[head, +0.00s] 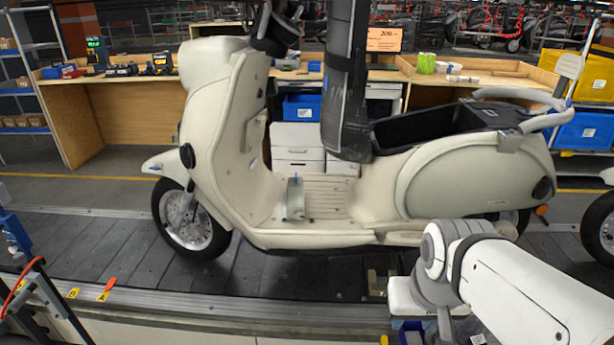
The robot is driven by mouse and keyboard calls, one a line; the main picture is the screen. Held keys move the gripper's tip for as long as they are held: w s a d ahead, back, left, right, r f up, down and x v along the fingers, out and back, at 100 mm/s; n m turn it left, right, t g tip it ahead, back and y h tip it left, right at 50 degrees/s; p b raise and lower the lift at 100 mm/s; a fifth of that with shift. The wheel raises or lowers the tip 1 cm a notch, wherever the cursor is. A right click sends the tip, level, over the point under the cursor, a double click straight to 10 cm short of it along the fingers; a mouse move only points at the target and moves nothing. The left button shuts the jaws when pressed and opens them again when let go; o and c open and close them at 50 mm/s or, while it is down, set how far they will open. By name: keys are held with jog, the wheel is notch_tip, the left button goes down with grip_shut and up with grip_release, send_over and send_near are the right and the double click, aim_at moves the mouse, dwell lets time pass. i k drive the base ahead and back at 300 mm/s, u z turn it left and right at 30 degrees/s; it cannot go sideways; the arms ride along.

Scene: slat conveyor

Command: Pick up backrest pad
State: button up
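I cannot pick out a backrest pad with certainty in the head view. A cream scooter (300,190) stands side-on on the slat conveyor, with its dark seat (347,80) tipped upright and the black under-seat compartment (430,126) open. My white and grey arm reaches in from the lower right, in front of the scooter's rear. My gripper (443,324) points down at the bottom edge, partly cut off, over a blue bin (410,327) that is mostly hidden. Its fingers are too small and covered to tell whether they hold anything.
The dark slat conveyor (100,250) runs across the view, with a metal rail (200,306) along its near edge. Part of another scooter (604,225) shows at the right edge. A wooden workbench (130,115) with tools stands behind. Blue and yellow crates (590,128) are stacked at the right.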

aim_at(294, 194)
jog(key=z, duration=0.1)
jog(key=k, duration=0.5)
jog(key=u, duration=0.95)
jog(key=i, duration=2)
jog(key=z, duration=0.85)
